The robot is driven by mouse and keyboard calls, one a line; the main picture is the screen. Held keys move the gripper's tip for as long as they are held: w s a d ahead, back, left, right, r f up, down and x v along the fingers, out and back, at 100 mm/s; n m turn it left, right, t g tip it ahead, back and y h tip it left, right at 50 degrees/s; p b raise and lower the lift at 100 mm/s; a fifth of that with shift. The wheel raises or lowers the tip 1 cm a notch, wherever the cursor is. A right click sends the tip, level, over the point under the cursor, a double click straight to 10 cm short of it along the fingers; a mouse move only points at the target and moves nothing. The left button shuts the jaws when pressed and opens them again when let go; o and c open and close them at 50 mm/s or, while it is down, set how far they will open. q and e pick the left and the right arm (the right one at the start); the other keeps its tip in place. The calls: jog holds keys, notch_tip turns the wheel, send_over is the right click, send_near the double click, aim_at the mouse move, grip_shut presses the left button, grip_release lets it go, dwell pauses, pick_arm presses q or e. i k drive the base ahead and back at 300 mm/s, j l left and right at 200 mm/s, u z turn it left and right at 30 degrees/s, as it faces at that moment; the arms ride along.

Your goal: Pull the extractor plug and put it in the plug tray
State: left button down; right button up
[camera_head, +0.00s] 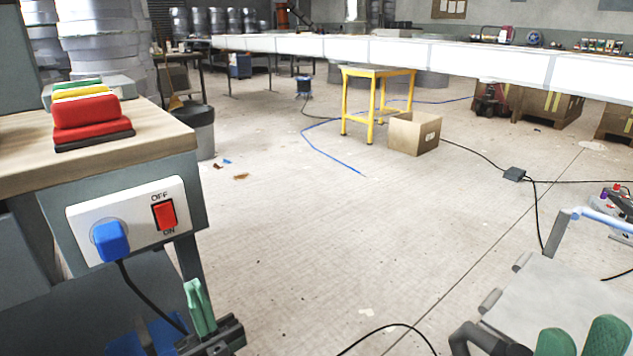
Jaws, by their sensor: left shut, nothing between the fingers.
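The blue extractor plug (111,241) sits in the round socket of the white switch panel (134,219) on the front of the bench. Its black cord hangs down to the right. A red rocker switch (164,214) marked OFF above and ON below is beside it. My left gripper (199,305), with green fingers, is below and right of the plug, apart from it, shut and empty. Two rounded green pieces (582,338) at the bottom right edge look like my right gripper's fingers; they are cut off, so its state is unclear. I cannot make out the plug tray.
A grey flat surface (560,300) is at lower right. Black cables cross the floor; its middle is mostly clear. A yellow stand (378,73) and cardboard box (414,134) are farther back.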

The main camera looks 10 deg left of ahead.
aim_at(109, 239)
jog(key=k, duration=1)
